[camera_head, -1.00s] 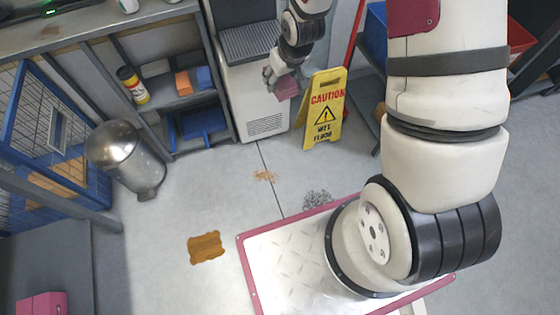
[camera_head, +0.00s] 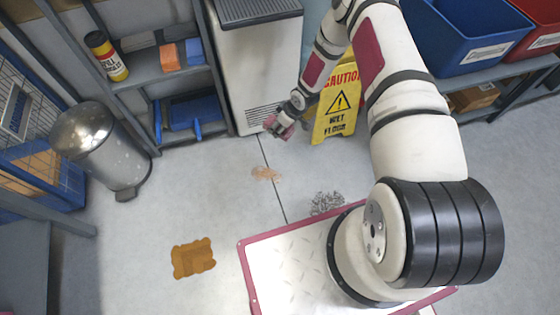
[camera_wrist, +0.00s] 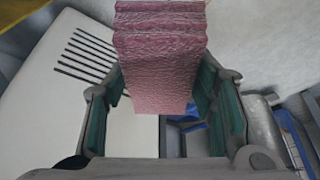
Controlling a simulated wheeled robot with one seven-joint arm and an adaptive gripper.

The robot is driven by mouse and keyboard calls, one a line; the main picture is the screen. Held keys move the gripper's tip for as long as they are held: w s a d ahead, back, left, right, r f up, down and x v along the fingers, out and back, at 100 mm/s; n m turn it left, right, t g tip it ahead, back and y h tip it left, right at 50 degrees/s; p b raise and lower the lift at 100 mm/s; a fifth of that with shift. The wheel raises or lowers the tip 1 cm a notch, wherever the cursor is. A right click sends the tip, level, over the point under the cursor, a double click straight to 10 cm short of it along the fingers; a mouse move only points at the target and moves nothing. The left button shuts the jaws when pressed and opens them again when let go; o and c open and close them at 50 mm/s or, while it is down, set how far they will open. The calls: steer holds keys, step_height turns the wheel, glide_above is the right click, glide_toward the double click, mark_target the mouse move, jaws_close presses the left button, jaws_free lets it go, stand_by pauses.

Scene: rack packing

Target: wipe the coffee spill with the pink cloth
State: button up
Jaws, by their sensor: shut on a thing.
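The pink cloth (camera_wrist: 158,62) is folded thick and held between the teal-padded fingers of my gripper (camera_wrist: 160,98) in the wrist view. In the head view my gripper (camera_head: 280,125) and the cloth are small, low in front of the white machine and left of the caution sign. A fainter tan smear (camera_head: 266,173) lies below my gripper in the picture. The cloth appears apart from both marks.
A yellow caution sign (camera_head: 340,103) stands right beside my gripper. The white machine (camera_head: 258,75) is behind it. A metal bin (camera_head: 100,145) stands at left. A dark speckled mark (camera_head: 326,203) is on the floor near my pink-edged base.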

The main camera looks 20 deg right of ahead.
steer(key=n+b, duration=0.2)
steer(key=b, duration=0.5)
glide_above(278, 167)
steer(key=d, duration=0.1)
step_height(278, 167, down, 20)
steer(key=shift+s+f+b, duration=0.2)
steer(key=shift+f+b, duration=0.95)
steer(key=shift+f, duration=0.3)
steer(key=shift+s+f+b, duration=0.2)
steer(key=shift+f+b, duration=0.9)
steer(key=shift+f, duration=0.3)
steer(key=shift+f, duration=0.95)
